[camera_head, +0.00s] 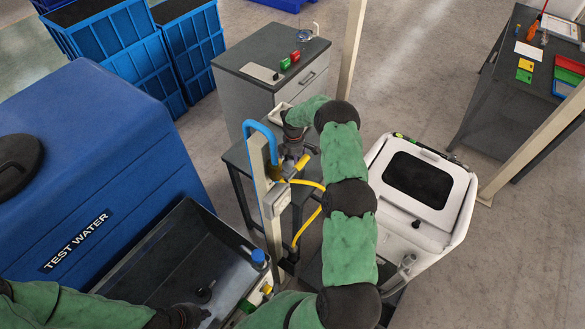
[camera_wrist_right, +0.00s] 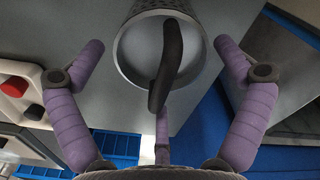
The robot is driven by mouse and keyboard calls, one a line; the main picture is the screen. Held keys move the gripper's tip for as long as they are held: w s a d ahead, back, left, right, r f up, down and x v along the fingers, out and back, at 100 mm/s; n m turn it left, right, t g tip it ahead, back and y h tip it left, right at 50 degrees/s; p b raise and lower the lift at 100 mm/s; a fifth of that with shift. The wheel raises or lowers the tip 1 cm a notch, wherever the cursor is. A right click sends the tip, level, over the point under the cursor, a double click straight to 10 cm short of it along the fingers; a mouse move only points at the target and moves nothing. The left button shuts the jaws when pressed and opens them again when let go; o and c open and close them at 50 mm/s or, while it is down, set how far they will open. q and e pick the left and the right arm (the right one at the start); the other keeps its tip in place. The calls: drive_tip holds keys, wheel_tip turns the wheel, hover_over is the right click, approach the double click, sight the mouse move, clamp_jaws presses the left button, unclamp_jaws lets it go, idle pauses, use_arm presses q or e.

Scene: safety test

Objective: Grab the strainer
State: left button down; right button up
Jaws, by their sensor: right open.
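In the right wrist view a metal strainer (camera_wrist_right: 134,48) with a round rim and perforated wall lies at the top centre. Its dark curved handle (camera_wrist_right: 158,90) reaches down the picture toward my palm. My right gripper (camera_wrist_right: 159,44) is open. Two purple fingers stand apart on either side of the strainer and handle, and a third shows below the handle. I see no grip on it. In the head view my right gripper (camera_head: 295,150) is by the tall post, and I cannot make out the strainer there. My left gripper (camera_head: 188,316) is at the bottom edge, mostly cropped, over the dark sink.
A post with a blue hook-shaped pipe (camera_head: 262,128) and a yellow hose (camera_head: 318,212) stands close to my right arm. A grey cabinet (camera_head: 245,95), a white machine (camera_head: 455,205) and a blue tank (camera_head: 110,140) surround it.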

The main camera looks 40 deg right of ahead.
sight(293, 163)
wheel_tip(293, 163, down, 5)
drive_tip(key=shift+a+r, duration=0.1)
idle(0.3)
drive_tip(key=c, duration=1)
drive_tip(key=shift+o, duration=0.2)
